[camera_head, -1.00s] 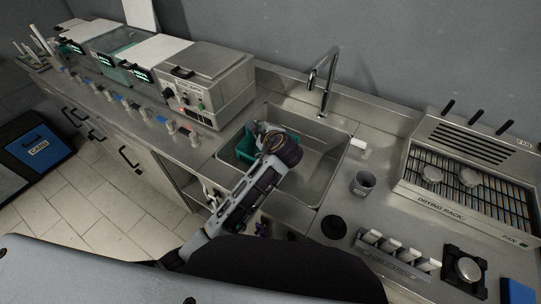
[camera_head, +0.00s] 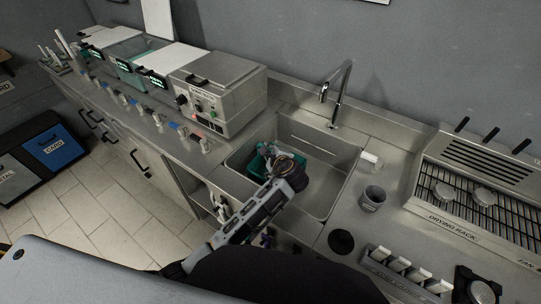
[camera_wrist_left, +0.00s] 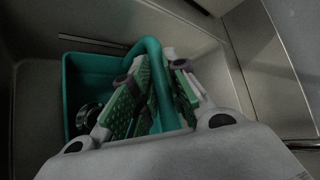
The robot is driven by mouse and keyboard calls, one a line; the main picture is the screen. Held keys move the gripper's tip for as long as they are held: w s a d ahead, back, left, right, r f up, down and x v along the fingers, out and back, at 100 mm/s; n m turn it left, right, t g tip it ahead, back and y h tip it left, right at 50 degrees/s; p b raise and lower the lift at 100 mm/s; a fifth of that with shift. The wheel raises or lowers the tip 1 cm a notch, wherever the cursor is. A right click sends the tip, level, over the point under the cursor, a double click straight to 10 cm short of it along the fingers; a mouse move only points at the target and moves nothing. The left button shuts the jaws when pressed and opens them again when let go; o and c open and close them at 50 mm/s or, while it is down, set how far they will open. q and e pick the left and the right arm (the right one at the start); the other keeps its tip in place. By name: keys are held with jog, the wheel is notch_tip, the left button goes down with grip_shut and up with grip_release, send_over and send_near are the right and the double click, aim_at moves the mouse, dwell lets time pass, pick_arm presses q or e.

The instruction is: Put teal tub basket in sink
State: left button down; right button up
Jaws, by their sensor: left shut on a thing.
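The teal tub basket (camera_head: 258,165) is inside the left part of the metal sink (camera_head: 330,185), partly hidden by my left arm. In the left wrist view the basket (camera_wrist_left: 82,82) shows its open inside, with a dark round object in it and a curved teal handle. My left gripper (camera_head: 268,152) is over the basket. In the left wrist view its green-padded fingers (camera_wrist_left: 160,85) are shut on the handle. I cannot tell whether the basket rests on the sink floor. My right gripper is not in view.
A tall faucet (camera_head: 338,95) stands behind the sink. A metal boiler unit (camera_head: 218,95) is on the counter to the left. A grey cup (camera_head: 373,198), a black disc (camera_head: 341,242) and a drying rack (camera_head: 470,200) are to the right.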

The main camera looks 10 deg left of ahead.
pick_arm(q)
jog(key=shift+f, duration=1.3)
jog(key=c, duration=1.4)
grip_release()
jog(key=shift+f, duration=0.1)
jog(key=shift+s+d, duration=0.1)
jog(key=shift+s, duration=0.05)
